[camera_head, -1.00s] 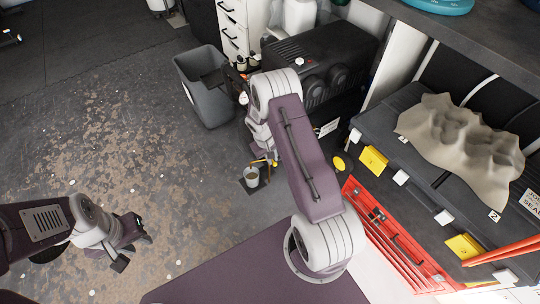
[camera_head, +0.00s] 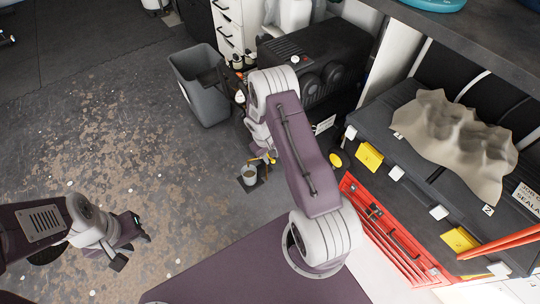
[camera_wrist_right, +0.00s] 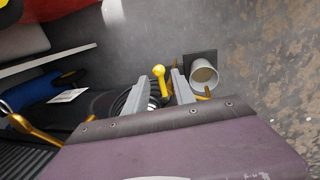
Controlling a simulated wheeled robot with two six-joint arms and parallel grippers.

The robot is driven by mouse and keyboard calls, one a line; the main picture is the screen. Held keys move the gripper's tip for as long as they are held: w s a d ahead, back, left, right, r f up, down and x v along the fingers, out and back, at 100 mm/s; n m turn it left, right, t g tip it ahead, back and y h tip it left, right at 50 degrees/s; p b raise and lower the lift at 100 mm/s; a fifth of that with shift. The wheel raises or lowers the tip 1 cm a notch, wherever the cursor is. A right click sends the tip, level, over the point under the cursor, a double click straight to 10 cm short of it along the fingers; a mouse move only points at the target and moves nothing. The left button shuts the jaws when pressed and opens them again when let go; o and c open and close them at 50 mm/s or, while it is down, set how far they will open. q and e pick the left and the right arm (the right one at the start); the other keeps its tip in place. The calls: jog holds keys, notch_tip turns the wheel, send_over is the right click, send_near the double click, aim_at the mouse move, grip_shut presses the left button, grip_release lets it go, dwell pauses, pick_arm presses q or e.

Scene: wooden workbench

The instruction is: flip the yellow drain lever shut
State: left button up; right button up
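The yellow drain lever (camera_wrist_right: 160,76), with a round knob at its end, shows in the right wrist view between the two grey fingers of my right gripper (camera_wrist_right: 156,92). The fingers are apart; I cannot tell whether either touches the lever. In the head view my right arm hides most of this area, and only a bit of yellow (camera_head: 271,160) shows beside it. A grey cup (camera_wrist_right: 204,75) with brownish contents stands on a dark square plate right of the gripper; it also shows in the head view (camera_head: 249,175). My left gripper (camera_head: 132,250) hangs open and empty over the floor.
A grey bin (camera_head: 198,85) and a black machine (camera_head: 318,60) stand beyond my right arm. Open floor lies at the left.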

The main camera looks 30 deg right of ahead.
notch_tip(320, 180, up, 9)
jog(key=a+p, duration=0.1)
jog(key=p, duration=0.2)
jog(key=shift+a+p, duration=0.4)
jog(key=s+a+r+m+t+y, duration=0.1)
jog(key=s+a+r, duration=0.5)
jog(key=s+r, duration=0.2)
jog(key=s+a+r+y, duration=0.1)
jog(key=s+a+r, duration=0.4)
jog(key=s+r, duration=0.3)
notch_tip(320, 180, up, 28)
jog(key=p, duration=2.9)
jog(key=shift+s, duration=0.15)
